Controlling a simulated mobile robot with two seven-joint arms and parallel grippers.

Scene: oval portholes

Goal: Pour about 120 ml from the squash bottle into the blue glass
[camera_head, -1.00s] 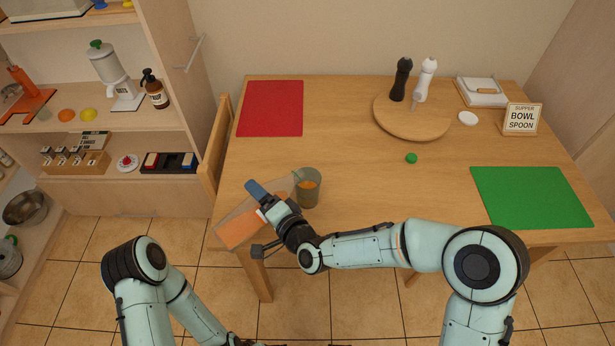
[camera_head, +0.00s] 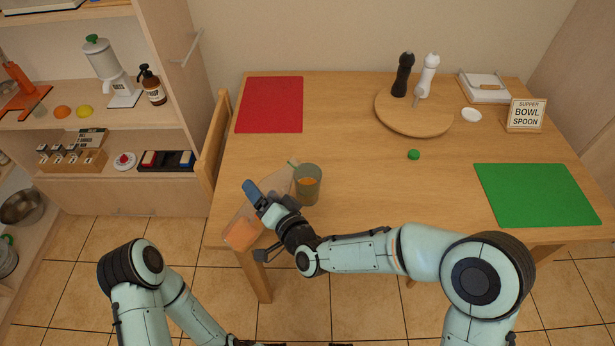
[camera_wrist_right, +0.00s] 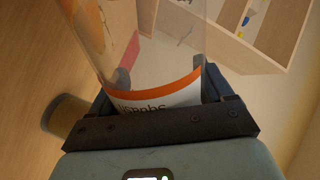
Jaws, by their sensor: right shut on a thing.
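The squash bottle (camera_head: 240,233) is clear, with orange liquid at its base end. It is tilted, with its open neck near the rim of the glass. My right gripper (camera_head: 259,196) is shut around its body. In the right wrist view, the bottle (camera_wrist_right: 150,58) shows an orange-and-white label between the fingers (camera_wrist_right: 165,105). The glass (camera_head: 307,190) looks grey-green and stands upright on the table, with some orange liquid inside. It also shows at left in the right wrist view (camera_wrist_right: 62,115). A green cap (camera_head: 413,155) lies on the table. My left gripper is out of view.
The wooden table (camera_head: 350,130) holds a red mat (camera_head: 270,104), a green mat (camera_head: 536,195), and a round board (camera_head: 415,117) with two mills. A sign (camera_head: 525,115) stands at right. A chair (camera_head: 213,140) and shelves are at left. The table's middle is mostly clear.

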